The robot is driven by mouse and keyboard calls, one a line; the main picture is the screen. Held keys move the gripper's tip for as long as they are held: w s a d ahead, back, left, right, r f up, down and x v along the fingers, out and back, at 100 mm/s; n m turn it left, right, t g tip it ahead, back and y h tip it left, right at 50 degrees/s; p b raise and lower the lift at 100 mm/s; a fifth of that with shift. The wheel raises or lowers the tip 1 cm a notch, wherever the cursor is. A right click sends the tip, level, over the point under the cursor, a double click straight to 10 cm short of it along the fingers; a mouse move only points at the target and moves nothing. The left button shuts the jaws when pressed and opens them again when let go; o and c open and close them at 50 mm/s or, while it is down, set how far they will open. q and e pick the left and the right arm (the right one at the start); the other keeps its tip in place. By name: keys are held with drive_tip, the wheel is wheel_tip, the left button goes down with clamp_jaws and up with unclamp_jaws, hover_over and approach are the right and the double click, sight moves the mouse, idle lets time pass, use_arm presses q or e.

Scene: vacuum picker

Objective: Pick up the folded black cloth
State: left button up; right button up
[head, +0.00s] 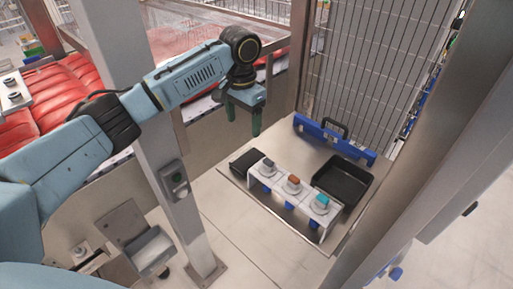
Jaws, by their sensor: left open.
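A small dark folded item (244,161), which looks like the folded black cloth, lies at the left end of a metal shelf (263,208). It sits beside a white block and is partly covered by it. My left gripper (243,117) points down with its two green fingers apart and nothing between them. It shows above the dark item in the picture, apart from it; the exact height gap is hard to tell. My right gripper is not in view.
A white block (292,197) with several coloured-top knobs stands along the shelf's front. A black tray (343,181) lies to its right. A blue bar with a black handle (333,128) is at the back before wire mesh. A metal post (170,150) stands left.

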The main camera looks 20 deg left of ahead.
use_arm(q)
hover_over(248, 158)
drive_tip(key=f, duration=0.7)
drive_tip(key=shift+s+a+f, duration=0.25)
drive_tip(key=shift+s+a, duration=0.05)
drive_tip(key=shift+a, duration=0.05)
drive_tip(key=shift+f, duration=0.25)
drive_tip(key=f, duration=0.3)
drive_tip(key=f+b, duration=0.1)
drive_tip(key=shift+w+d+f, duration=0.15)
drive_tip(key=shift+w+d, duration=0.1)
drive_tip(key=shift+w, duration=0.05)
drive_tip(key=shift+f, duration=0.4)
drive_tip(key=c, duration=0.7)
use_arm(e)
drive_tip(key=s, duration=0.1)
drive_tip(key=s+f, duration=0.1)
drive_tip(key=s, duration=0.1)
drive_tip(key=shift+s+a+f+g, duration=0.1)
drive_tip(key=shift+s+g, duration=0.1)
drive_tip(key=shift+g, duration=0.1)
use_arm(q)
drive_tip(key=shift+r, duration=0.1)
drive_tip(key=shift+c, duration=0.2)
wheel_tip(248, 158, up, 10)
drive_tip(key=shift+p, duration=0.4)
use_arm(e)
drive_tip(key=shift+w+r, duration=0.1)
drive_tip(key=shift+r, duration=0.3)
